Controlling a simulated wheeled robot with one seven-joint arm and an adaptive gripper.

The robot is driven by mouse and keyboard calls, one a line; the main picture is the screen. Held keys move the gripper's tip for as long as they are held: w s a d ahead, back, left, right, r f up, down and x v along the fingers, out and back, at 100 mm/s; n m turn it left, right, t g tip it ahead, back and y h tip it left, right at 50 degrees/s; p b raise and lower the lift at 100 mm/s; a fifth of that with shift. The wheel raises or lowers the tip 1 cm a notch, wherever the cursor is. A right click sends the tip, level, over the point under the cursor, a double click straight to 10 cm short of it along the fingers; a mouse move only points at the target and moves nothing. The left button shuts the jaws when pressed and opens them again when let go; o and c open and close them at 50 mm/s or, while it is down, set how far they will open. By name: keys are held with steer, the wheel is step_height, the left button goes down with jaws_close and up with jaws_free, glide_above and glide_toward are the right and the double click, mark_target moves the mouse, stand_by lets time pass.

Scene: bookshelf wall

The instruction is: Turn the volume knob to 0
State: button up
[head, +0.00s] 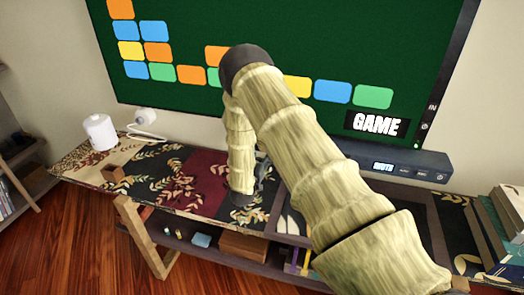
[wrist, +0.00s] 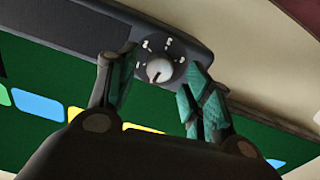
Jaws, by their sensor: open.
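The volume knob (wrist: 158,70) is a round pale knob on a dark dial face with white marks around it, on the grey bar under the screen. In the wrist view my gripper (wrist: 163,62) is open, with one teal-padded finger on each side of the knob in the picture. I cannot tell whether either finger touches it. In the head view the bar (head: 432,160) shows at its right end, with a lit display (head: 383,167) that appears to read MUTE. My arm hides the knob there.
A large green screen (head: 290,50) with coloured tiles and the word GAME is above the bar. A patterned cabinet top (head: 180,185) lies below. A white canister (head: 100,132) stands at left, a small wooden block (head: 114,173) near it, and books (head: 500,225) at right.

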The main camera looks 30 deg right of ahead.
steer(key=shift+x, duration=1.15)
steer(key=c, duration=1)
steer(key=shift+n, duration=0.7)
steer(key=o, duration=1)
